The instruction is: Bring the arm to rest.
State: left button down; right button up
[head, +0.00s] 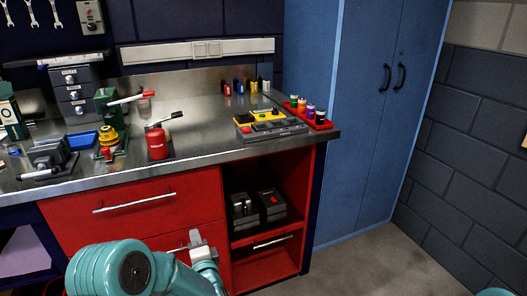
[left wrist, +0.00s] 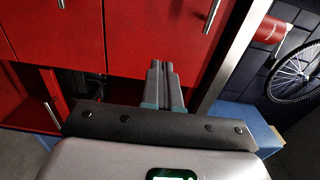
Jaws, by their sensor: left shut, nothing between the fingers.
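My left gripper (head: 196,238) shows at the bottom of the head view, in front of the red drawers under the bench. In the left wrist view its two fingers (left wrist: 162,85) are together with nothing between them. My left arm is bent at the lower left of the head view. A small teal part of me shows at the bottom right edge of the head view. The right gripper is not seen in either view.
A blue cabinet (head: 345,130) stands to the right. Grey floor (head: 370,262) is clear in front of it.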

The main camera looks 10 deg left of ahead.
pick_arm(q)
jog(key=s+d+f+n+g+h, duration=0.1)
jog(key=s+d+f+g+h, duration=0.25)
jog(key=s+f, duration=0.4)
jog(key=s+d+f+n+g+h, duration=0.1)
jog(key=s+d+f+g+h, duration=0.25)
jog(key=f, duration=0.75)
jog(key=s+d+f+n+g+h, duration=0.1)
jog(key=s+d+f+n+h, duration=0.15)
jog(key=s, duration=0.35)
jog(key=s+d+f+n+g+h, duration=0.1)
jog(key=s+d+f+g+h, duration=0.15)
jog(key=s, duration=0.35)
jog(key=s+d+n+g+h, duration=0.1)
jog(key=s+d+n+g, duration=0.3)
jog(key=s+n, duration=0.55)
notch_tip(320, 180, up, 14)
jog(key=m+p, duration=0.1)
jog(key=p, duration=1.3)
jog(key=shift+s+r, duration=0.15)
jog(key=shift+s, duration=0.25)
